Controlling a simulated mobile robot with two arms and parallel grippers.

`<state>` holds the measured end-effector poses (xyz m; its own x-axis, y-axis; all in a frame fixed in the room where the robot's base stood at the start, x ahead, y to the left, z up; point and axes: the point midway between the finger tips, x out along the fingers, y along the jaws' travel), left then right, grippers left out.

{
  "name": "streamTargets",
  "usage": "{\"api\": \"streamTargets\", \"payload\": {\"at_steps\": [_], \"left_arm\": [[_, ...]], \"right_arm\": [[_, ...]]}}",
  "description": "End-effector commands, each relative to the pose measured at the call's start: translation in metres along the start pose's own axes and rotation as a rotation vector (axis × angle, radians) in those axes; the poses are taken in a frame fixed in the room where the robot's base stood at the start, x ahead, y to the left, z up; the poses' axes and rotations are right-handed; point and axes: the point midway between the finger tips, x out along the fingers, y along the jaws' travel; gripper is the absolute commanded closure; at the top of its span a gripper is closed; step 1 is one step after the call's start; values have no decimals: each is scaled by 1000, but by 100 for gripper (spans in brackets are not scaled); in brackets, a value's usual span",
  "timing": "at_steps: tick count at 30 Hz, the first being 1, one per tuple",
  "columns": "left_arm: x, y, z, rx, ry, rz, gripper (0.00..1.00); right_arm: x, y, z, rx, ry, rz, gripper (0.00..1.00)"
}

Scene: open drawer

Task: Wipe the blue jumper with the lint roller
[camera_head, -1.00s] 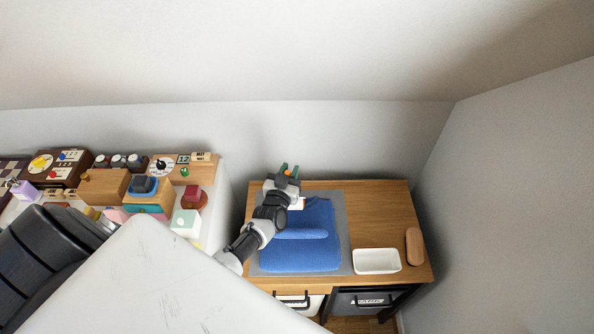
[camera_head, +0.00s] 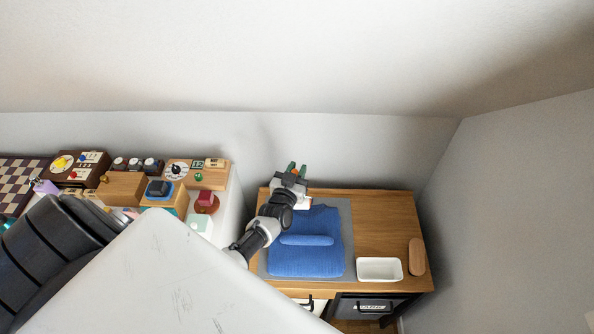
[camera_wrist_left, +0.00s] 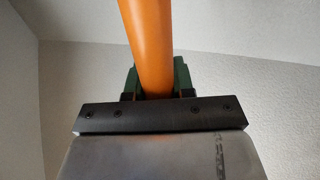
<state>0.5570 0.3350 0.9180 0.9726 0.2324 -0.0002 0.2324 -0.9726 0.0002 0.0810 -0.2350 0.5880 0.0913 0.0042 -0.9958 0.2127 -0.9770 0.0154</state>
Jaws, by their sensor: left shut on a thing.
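The blue jumper (camera_head: 307,261) lies folded on a grey mat (camera_head: 348,240) on the wooden table. My left arm reaches over the jumper's left side. My left gripper (camera_head: 297,169) is at the table's back-left edge, beyond the jumper, with its fingers pointing to the wall. It is shut on an orange handle, seen large in the left wrist view (camera_wrist_left: 151,45), which looks like the lint roller (camera_head: 294,172). A small white part shows beside the wrist at the jumper's back edge; I cannot tell if it is the roller head. My right gripper is not in view.
A white tray (camera_head: 380,269) and a brown wooden block (camera_head: 417,257) lie on the table's right side. Drawers (camera_head: 368,307) are under the front edge. A cluttered white surface with a checkerboard (camera_head: 22,171) stands at the left. A wall rises behind the table.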

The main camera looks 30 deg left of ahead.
Motion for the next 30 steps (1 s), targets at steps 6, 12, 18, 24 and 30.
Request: {"api": "streamTargets", "payload": {"at_steps": [6,12,18,24,30], "left_arm": [[0,0,-9,0,0,0,100],[0,0,-9,0,0,0,100],[0,0,-25,0,1,0,100],[0,0,-40,-1,0,0,100],[0,0,-38,0,0,0,100]], "right_arm": [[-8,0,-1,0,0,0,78],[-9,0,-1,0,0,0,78],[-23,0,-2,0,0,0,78],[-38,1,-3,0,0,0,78],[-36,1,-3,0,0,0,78]]}}
